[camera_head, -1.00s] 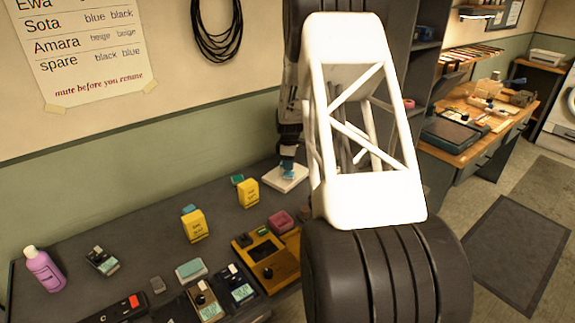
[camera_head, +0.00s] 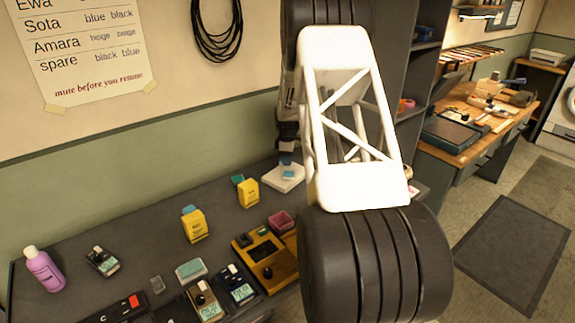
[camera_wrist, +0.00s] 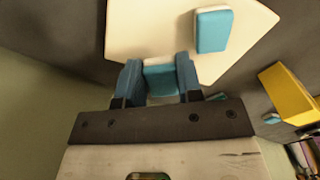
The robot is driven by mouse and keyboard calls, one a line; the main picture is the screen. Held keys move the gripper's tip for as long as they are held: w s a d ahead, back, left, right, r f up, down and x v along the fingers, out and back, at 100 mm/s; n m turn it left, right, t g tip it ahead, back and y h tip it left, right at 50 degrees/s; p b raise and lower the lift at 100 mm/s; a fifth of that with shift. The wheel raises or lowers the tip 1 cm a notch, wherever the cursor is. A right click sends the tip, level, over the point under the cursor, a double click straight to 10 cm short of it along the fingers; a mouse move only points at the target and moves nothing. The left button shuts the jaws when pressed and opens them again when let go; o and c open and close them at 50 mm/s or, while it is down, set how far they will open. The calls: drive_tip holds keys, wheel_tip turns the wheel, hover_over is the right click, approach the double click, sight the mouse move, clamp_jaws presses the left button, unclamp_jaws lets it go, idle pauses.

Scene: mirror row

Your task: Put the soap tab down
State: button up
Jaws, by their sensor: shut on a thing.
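My gripper (camera_wrist: 159,80) is shut on a blue-and-white soap tab (camera_wrist: 161,77), which sits between its two blue fingers in the wrist view. The held tab is over the near part of a white dish (camera_wrist: 140,35), and I cannot tell whether it touches it. A second blue-and-white tab (camera_wrist: 212,31) lies on the dish, beside the held one. In the head view, my gripper (camera_head: 287,160) is small, just above the white dish (camera_head: 291,184) at the back of the dark bench. The held tab cannot be told from the fingers there.
A yellow box (camera_head: 248,193) stands just left of the dish, and another yellow box (camera_head: 195,226) stands farther left. A purple bottle (camera_head: 43,269) is far left. A dark shelf is behind my arm.

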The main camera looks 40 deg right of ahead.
drive_tip(key=shift+f, duration=1.45)
drive_tip(key=shift+f, duration=0.15)
drive_tip(key=o, duration=0.6)
wheel_tip(320, 180, up, 12)
drive_tip(key=shift+r, duration=0.2)
drive_tip(key=shift+a, duration=0.1)
